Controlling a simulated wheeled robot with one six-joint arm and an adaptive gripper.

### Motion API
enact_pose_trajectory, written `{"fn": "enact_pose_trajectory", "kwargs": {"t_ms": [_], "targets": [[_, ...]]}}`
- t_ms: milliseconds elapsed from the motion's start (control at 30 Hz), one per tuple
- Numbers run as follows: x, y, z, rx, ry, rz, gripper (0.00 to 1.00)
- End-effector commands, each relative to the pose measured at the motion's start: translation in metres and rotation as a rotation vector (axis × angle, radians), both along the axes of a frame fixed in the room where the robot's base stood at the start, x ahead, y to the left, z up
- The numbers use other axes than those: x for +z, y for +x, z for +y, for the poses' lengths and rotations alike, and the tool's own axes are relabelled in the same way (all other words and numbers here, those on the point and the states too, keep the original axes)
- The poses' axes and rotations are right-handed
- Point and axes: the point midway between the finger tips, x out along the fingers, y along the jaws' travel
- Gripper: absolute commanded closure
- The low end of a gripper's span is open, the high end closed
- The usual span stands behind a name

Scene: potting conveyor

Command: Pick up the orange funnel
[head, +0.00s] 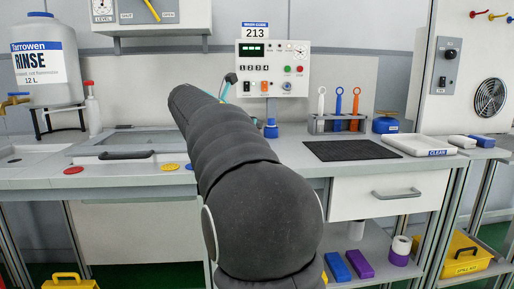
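I cannot make out an orange funnel in the head view. The clearest orange thing is a slim ring-topped tool (355,108) standing upright in a small grey rack (314,126) on the bench, beside a blue tool (338,105) and a white one (321,105). My dark, sleeved arm reaches from the bottom middle up and away over the bench, left of the rack. My gripper is hidden beyond the arm, so its fingers and anything in them do not show. The arm also covers part of the bench.
A lidded basin (125,153) and a large rinse container (47,62) are at left. A control panel (272,69) stands behind. A dark mat (351,150), white tray (418,145) and blue tin (386,124) are at right. A yellow bin (465,259) is below.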

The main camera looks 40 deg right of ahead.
Motion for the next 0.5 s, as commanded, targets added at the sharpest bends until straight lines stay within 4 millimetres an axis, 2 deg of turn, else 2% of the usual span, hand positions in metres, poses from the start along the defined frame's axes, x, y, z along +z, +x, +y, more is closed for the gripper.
{"fn": "enact_pose_trajectory", "kwargs": {"t_ms": [167,300,500], "targets": [[-0.009,0.005,-0.012,-0.001,0.001,0.001,0.53],[-0.018,0.012,-0.029,-0.002,0.001,0.001,0.53],[-0.023,0.016,-0.044,0.000,0.000,-0.001,0.53]]}}
